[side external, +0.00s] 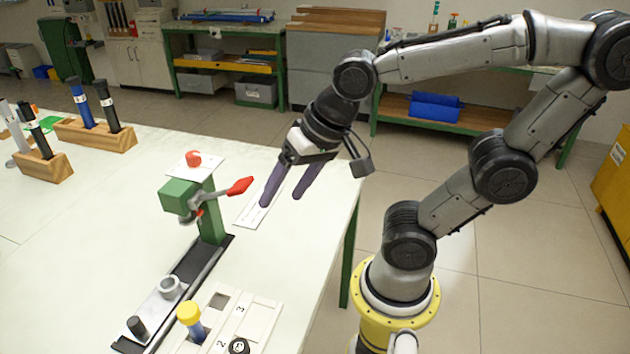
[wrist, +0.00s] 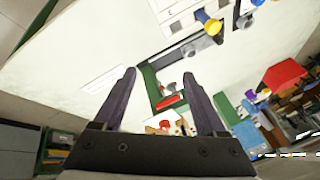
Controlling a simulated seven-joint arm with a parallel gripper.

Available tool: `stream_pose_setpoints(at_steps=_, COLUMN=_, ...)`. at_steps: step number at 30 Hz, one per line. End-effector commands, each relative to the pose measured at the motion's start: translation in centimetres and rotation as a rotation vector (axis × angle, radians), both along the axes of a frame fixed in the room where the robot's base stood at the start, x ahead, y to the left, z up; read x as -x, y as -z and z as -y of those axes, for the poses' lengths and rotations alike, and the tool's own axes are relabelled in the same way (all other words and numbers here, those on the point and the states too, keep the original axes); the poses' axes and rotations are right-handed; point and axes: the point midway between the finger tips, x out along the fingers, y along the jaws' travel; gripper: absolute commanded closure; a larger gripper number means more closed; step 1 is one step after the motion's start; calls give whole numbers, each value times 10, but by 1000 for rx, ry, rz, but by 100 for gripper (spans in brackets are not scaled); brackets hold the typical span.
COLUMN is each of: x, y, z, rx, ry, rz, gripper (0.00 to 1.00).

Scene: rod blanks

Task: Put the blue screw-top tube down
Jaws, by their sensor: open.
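A blue tube with a yellow cap (side external: 189,316) stands in a white numbered rack (side external: 262,322) at the table's front; its lower end is hidden. It also shows in the wrist view (wrist: 210,23). Another blue tube, with a dark top (side external: 81,103), stands in a wooden block (side external: 116,138) at the back left. I cannot tell from the pictures which is the screw-top one. My gripper (side external: 282,200) is open and empty above the table's right part, apart from both tubes. Its two dark purple fingers also show in the wrist view (wrist: 163,92).
A green clamp stand with a red handle (side external: 239,186) rises on a black rail left of my gripper. A flat white strip (side external: 257,207) lies below the fingers. The table's left middle is clear.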

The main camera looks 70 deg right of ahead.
Motion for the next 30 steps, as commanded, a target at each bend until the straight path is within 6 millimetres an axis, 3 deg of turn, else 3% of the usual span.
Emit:
stream_pose_setpoints(at_steps=6, x=30, y=-6, z=20, rx=232, ry=-337, rz=42, gripper=26)
stream_pose_setpoints(at_steps=10, x=38, y=-6, z=25, rx=307, ry=-446, rz=47, gripper=26)
stream_pose_setpoints(at_steps=30, x=41, y=-6, z=27, rx=331, ry=-485, rz=48, gripper=26)
